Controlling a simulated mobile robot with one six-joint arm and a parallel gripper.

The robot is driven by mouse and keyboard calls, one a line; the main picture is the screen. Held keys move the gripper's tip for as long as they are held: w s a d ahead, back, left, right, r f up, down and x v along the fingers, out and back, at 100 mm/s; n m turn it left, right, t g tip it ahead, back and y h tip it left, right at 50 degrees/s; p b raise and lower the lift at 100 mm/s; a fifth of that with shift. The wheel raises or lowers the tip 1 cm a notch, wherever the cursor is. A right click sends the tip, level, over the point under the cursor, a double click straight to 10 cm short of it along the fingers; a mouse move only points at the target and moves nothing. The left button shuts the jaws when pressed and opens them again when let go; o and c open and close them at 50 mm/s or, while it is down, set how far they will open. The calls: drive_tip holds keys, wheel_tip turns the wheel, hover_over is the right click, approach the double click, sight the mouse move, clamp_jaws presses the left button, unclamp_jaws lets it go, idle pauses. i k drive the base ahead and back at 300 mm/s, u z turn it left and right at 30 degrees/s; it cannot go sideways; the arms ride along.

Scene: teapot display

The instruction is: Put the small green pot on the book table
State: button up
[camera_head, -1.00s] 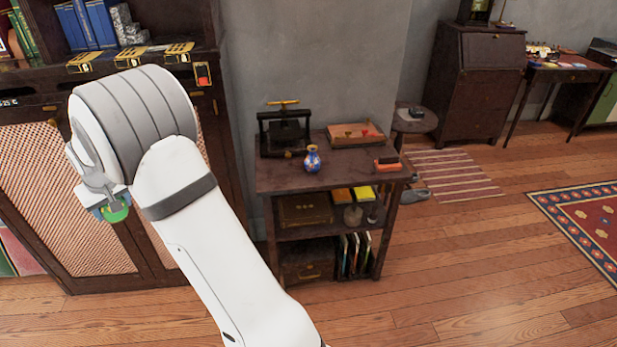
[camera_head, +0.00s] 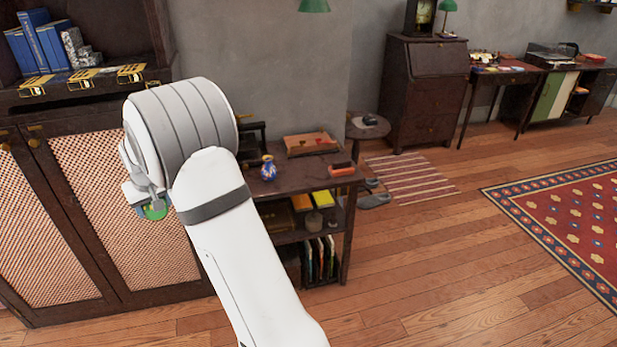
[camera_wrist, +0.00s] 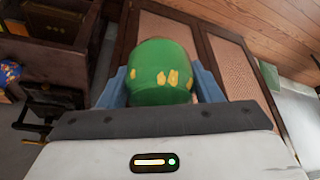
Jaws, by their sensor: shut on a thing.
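The small green pot (camera_wrist: 158,78) with yellow marks is held between the blue fingers of my gripper (camera_wrist: 160,88) in the wrist view. In the head view the green pot (camera_head: 154,210) shows only partly, below my gripper (camera_head: 147,203) and in front of the mesh-door cabinet. My gripper is shut on it and holds it in the air. A small dark table with shelves (camera_head: 310,182) stands behind my arm, with books on its lowest shelf; I cannot tell if this is the book table. My arm hides its left part.
A blue vase (camera_head: 268,168), a wooden tray (camera_head: 312,144) and an orange-red item (camera_head: 342,170) stand on the shelved table's top. The mesh-door cabinet (camera_head: 60,215) is at left. A round side table (camera_head: 368,127) stands behind. Open wooden floor lies at right.

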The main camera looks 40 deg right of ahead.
sight(301, 175)
drive_tip(key=u, duration=1.7)
drive_tip(key=i, duration=0.05)
drive_tip(key=z, duration=2.7)
